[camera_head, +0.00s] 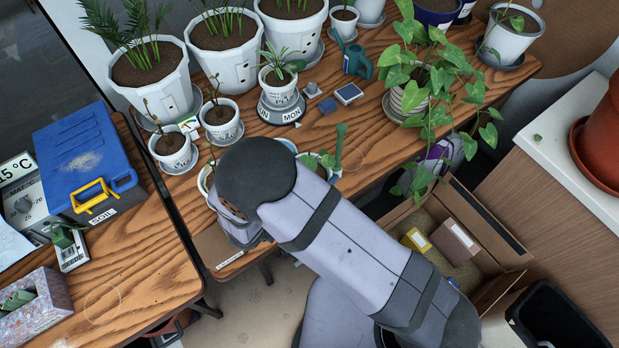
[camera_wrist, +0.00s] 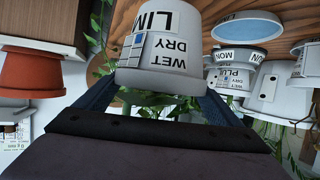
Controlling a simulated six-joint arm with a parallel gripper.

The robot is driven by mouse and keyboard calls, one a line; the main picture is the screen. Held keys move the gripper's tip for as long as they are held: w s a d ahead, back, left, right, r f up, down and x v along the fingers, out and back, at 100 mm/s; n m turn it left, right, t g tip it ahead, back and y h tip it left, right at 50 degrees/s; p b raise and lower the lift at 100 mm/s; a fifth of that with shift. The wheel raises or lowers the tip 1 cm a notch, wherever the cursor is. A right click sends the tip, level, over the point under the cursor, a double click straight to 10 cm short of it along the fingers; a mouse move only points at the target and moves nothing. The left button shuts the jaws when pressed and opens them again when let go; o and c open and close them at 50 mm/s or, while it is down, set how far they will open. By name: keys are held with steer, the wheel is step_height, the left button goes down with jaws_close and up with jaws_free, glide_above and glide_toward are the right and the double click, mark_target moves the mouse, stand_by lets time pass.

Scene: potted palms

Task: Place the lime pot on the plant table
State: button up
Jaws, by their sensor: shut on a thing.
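The lime pot (camera_wrist: 160,45) is a white pot with a label reading "LIM", "WET" and "DRY", shown upside down in the wrist view. My gripper (camera_wrist: 157,92) is shut on it, with a dark finger on each side. Green leaves show around the pot's lower edge in that view. In the head view my arm hides the gripper and most of what is under it. A pale rim shows left of the wrist, but I cannot tell whether it is the lime pot. The wooden plant table (camera_head: 375,142) runs across the middle, beneath and behind my wrist.
Small potted plants (camera_head: 222,122) stand on saucers at the table's left. Large white palm pots (camera_head: 150,90) line the back. A trailing plant (camera_head: 420,75) hangs over the right front edge. A cardboard box (camera_head: 480,235) is below right. A blue soil box (camera_head: 85,150) sits left.

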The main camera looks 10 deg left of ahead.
steer(key=shift+f+p, duration=0.3)
steer(key=shift+f, duration=1.75)
steer(key=shift+f, duration=0.1)
steer(key=o, duration=1.3)
steer(key=shift+s, duration=0.1)
steer(key=b+v, duration=0.2)
steer(key=v, duration=1)
